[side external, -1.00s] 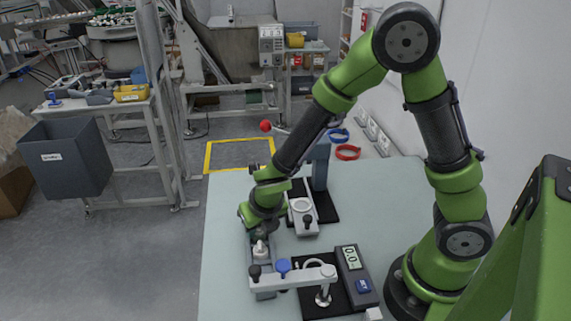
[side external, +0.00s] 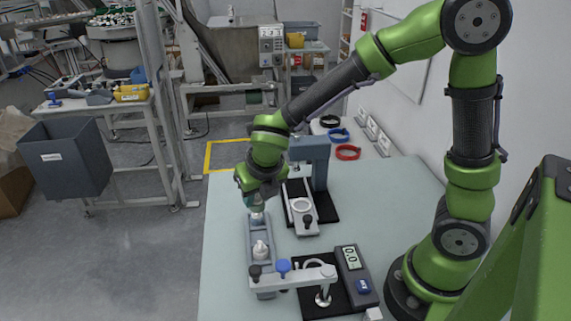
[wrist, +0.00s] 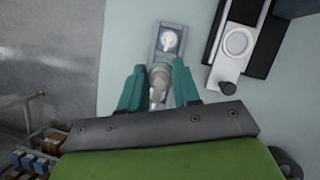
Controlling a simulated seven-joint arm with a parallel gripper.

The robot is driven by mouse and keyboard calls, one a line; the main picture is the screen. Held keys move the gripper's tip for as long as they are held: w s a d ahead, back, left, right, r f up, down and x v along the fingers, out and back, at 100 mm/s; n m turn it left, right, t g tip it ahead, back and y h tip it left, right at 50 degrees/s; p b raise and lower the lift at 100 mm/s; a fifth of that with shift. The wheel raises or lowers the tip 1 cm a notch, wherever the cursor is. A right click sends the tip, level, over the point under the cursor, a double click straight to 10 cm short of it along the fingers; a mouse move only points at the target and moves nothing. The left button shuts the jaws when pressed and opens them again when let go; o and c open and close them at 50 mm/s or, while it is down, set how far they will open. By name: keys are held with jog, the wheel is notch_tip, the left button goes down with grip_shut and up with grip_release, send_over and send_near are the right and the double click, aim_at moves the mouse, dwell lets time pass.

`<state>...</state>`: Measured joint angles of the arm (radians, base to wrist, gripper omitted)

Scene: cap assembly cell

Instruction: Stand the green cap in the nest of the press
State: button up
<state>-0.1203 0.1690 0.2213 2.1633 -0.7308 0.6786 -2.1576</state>
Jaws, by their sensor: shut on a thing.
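My gripper (side external: 257,212) is low over the far end of the grey rack (side external: 249,238). The press (side external: 319,165) stands to the right of my gripper. Its pale slide carries a ring-shaped nest (side external: 301,205), also in the wrist view (wrist: 237,42), with nothing in it.
A fixture with a light clamp arm (side external: 305,274) and blue knob (side external: 283,266) is at the front, beside a digital gauge (side external: 351,258). Black, blue and red rings (side external: 348,152) lie beyond the table's back right. The right part of the table (side external: 375,205) is clear.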

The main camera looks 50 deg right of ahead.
jog(key=s+d+m+g+h, duration=0.3)
jog(key=d+m, duration=0.9)
jog(key=d, duration=0.1)
jog(key=shift+f, duration=2.9)
jog(key=shift+f, duration=0.3)
jog(key=shift+f, duration=0.3)
jog(key=shift+f, duration=0.1)
jog(key=o, duration=0.8)
